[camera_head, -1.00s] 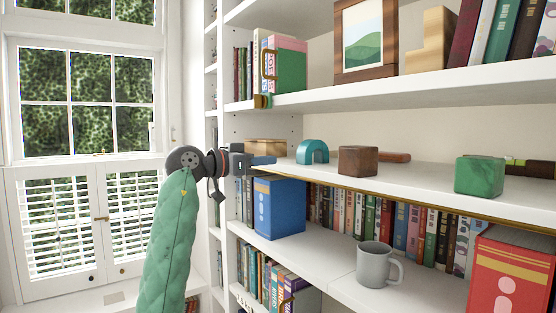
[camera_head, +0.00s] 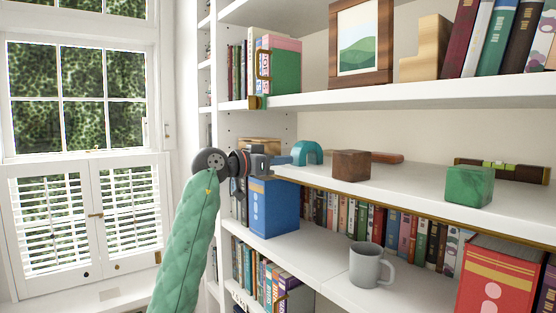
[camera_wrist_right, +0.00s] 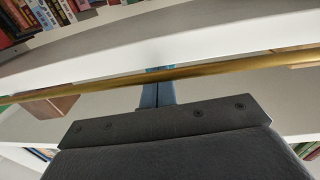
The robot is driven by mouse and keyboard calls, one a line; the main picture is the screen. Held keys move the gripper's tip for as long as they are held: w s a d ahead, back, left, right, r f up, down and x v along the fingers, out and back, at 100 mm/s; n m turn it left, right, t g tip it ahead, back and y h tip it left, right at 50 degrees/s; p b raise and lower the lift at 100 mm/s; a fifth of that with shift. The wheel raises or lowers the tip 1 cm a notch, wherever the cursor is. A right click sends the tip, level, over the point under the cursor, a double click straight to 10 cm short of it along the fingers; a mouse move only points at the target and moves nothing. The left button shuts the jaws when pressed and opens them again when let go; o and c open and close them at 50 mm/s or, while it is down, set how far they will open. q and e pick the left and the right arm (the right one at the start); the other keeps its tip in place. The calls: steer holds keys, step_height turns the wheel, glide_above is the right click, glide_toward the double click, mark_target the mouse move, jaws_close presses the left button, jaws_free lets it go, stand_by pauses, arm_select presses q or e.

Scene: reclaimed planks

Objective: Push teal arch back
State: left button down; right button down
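The teal arch (camera_head: 306,153) stands upright on the middle shelf (camera_head: 420,187), left of a brown wooden block. My right gripper (camera_head: 284,160) reaches in from the left at shelf height. Its blue fingers are together and empty, with the tips close to the arch's left side. I cannot tell whether they touch it. In the right wrist view the shut blue fingers (camera_wrist_right: 157,95) point at the brass-coloured shelf edge, with a small teal patch (camera_wrist_right: 160,69) just beyond their tips. My left gripper is not in view.
The brown block (camera_head: 351,164) stands right of the arch, with a reddish-brown rod (camera_head: 388,157) behind it. A green marbled cube (camera_head: 470,186) is further right. A light wooden block (camera_head: 258,145) is behind my gripper. A grey mug (camera_head: 366,265) stands on the shelf below.

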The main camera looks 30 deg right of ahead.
mark_target(292, 166)
steer(key=shift+a, duration=0.1)
stand_by(0.3)
steer(key=shift+d, duration=0.8)
steer(key=shift+d, duration=1.05)
steer(key=shift+a, duration=0.1)
steer(key=shift+a+f+b, duration=0.1)
steer(key=shift+a+b, duration=0.25)
steer(key=shift+b, duration=0.1)
steer(key=shift+a+b, duration=0.6)
steer(key=shift+a, duration=1)
